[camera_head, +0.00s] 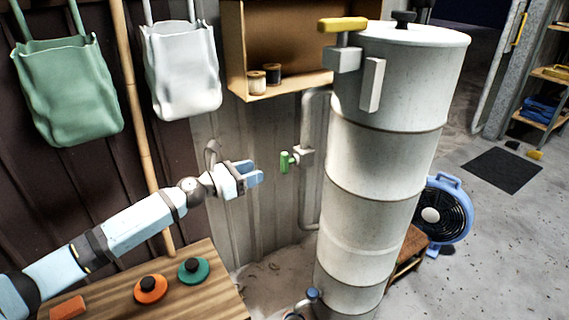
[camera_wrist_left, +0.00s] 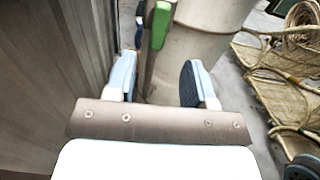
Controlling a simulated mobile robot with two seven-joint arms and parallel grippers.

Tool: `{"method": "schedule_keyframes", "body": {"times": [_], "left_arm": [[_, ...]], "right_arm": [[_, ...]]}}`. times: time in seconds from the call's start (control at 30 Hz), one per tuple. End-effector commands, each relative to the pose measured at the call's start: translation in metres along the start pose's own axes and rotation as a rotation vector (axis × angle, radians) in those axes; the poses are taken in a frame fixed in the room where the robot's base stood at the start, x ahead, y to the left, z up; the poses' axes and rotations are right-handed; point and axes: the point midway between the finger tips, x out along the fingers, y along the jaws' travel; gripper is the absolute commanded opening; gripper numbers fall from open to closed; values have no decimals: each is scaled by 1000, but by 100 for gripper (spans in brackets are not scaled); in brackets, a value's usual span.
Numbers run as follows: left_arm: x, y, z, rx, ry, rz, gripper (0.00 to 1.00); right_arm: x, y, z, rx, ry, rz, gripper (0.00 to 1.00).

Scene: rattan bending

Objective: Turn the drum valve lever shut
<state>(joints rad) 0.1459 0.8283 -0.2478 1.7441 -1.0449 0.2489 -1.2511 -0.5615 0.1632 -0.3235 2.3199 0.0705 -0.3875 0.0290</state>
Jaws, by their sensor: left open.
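The tall pale drum (camera_head: 377,165) stands upright right of centre. A green lever (camera_head: 285,161) sits on a grey valve block (camera_head: 303,156) on the pipe at the drum's left side. A yellow lever (camera_head: 343,24) sits on another block at the drum's top. My left gripper (camera_head: 254,172) is open and empty, a little left of the green lever and apart from it. In the left wrist view the green lever (camera_wrist_left: 161,24) shows just beyond the gap between the open fingers (camera_wrist_left: 158,82). My right gripper is not in view.
A grey pipe (camera_head: 309,205) runs along the drum's left side. A blue knob (camera_head: 313,294) is at its foot. A wooden table (camera_head: 205,270) with orange and green discs is below my left arm. A blue fan (camera_head: 447,212) stands right of the drum.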

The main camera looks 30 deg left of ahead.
Motion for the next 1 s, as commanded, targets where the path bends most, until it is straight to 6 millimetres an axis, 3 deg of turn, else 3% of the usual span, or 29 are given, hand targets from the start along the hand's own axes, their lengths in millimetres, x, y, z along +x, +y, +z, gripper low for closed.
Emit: {"method": "schedule_keyframes", "body": {"times": [0.5,0.7,1.0], "left_arm": [[91,0,0,-4,-2,0,49],[105,0,0,-3,-1,0,49],[106,0,-1,-4,0,0,49]], "right_arm": [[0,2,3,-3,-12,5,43],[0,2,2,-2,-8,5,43],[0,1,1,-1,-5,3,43]]}}
